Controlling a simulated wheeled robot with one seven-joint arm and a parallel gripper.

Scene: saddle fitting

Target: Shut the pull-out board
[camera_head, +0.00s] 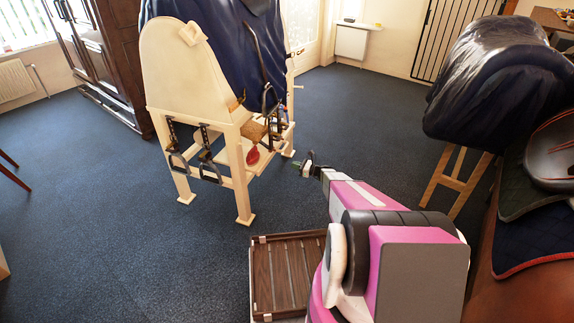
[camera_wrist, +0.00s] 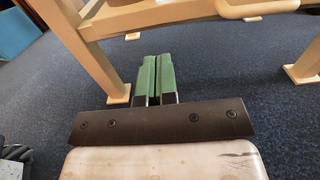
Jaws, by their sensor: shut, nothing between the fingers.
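The pale wooden stand (camera_head: 238,150) is upright at the centre left of the head view, with a dark blue cover over its top. I cannot clearly make out the pull-out board or how far out it is. In the wrist view, a pale rounded wooden piece (camera_wrist: 257,8) juts out at the top right; I cannot tell whether it belongs to the board. My gripper (camera_head: 299,165) is right of the stand's lower part, apart from it. In the wrist view its green fingers (camera_wrist: 157,75) are together and empty, pointing toward the stand's underside.
Stirrups (camera_head: 207,155) hang on the stand's front, and small items (camera_head: 268,130) sit on its right side. A stand with a dark covered saddle (camera_head: 500,80) is at the right. Dark blue carpet (camera_head: 345,110) is clear behind my gripper.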

